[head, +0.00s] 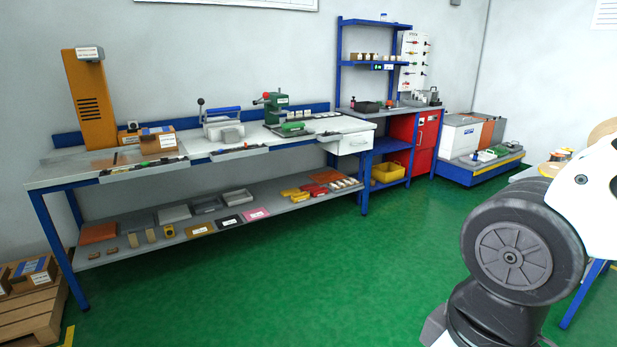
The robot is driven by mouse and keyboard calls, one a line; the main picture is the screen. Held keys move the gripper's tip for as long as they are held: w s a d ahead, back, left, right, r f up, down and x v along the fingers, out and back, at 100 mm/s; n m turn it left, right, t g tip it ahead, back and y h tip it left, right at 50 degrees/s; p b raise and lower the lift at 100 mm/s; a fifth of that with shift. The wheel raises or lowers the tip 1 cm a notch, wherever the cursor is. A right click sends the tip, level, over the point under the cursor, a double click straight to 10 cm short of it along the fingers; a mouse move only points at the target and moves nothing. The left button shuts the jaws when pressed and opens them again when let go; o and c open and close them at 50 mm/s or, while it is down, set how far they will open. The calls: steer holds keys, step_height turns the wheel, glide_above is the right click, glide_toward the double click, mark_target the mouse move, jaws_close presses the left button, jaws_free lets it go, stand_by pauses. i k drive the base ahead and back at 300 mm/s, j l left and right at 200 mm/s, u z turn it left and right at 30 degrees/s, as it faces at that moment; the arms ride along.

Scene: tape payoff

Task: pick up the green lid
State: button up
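I cannot make out for certain which thing is the green lid. A small green piece (292,127) lies near the front of the long bench, on or beside a dark flat part below the green machine. Another small green item (487,155) lies on the low blue platform at the far right. Both are too small to tell their shape. My gripper is not in view; only links of my arm show at the right, far from both green pieces.
The long bench (221,142) runs along the left wall, with an orange column (88,100) and a green machine (272,104) on it. Its lower shelf holds trays and small parts. A red cabinet (412,141) stands behind. The green floor (290,270) in front is clear.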

mark_target(298, 125)
steer(key=i, duration=0.85)
steer(key=i+u, duration=0.1)
steer(key=i, duration=0.8)
steer(key=i+l, duration=0.15)
steer(key=i, duration=0.7)
steer(key=i+l, duration=0.1)
steer(key=i, duration=0.8)
steer(key=i+u, duration=0.1)
steer(key=i, duration=0.75)
steer(key=i+l+u, duration=0.25)
steer(key=i+u, duration=0.2)
steer(key=i+l+u, duration=0.4)
steer(key=i, duration=0.25)
steer(key=l, duration=0.05)
